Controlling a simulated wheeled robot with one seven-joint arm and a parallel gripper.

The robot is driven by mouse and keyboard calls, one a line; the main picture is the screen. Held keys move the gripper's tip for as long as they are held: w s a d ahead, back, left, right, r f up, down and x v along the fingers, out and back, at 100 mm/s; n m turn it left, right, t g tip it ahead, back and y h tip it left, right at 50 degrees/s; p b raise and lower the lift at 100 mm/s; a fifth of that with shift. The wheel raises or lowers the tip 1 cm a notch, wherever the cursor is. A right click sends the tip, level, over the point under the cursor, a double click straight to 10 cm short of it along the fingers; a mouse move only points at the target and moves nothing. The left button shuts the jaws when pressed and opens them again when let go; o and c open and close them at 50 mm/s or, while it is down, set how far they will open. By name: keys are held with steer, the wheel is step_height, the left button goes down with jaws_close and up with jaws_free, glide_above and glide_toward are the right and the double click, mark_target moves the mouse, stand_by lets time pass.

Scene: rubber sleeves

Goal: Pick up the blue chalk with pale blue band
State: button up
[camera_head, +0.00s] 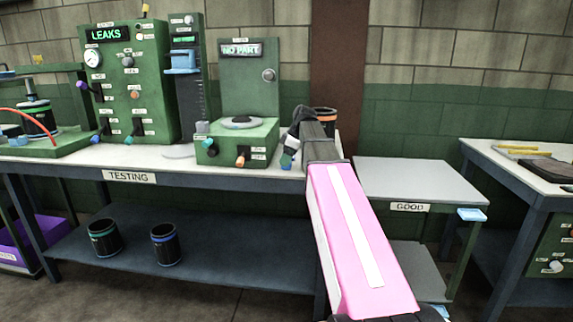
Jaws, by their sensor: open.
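My arm reaches over the right end of the testing bench, and my dark gripper (296,132) points down there beside a green test stand. The gripper is open, but its fingertips are small and partly hidden by my own arm. A small blue piece with a pale part (288,156) shows just under the gripper at the bench top. It may be the blue chalk with pale blue band, but it is too small to be sure. I cannot tell whether it lies between the fingers or touches them. Nothing else in view is clearly the chalk.
The testing bench (60,163) carries the green leak tester (116,65) and the "NO PART" stand (249,75). A black sleeve with an orange band (325,115) stands behind my gripper. Two banded sleeves, left (104,240) and right (165,245), stand on the lower shelf. The "GOOD" table (420,180) is bare.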

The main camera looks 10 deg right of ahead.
steer(key=shift+x, duration=1)
steer(key=shift+r, duration=0.1)
steer(key=c, duration=1)
steer(key=shift+c, duration=0.2)
step_height(320, 180, up, 10)
steer(key=o, duration=0.3)
steer(key=shift+c, duration=0.9)
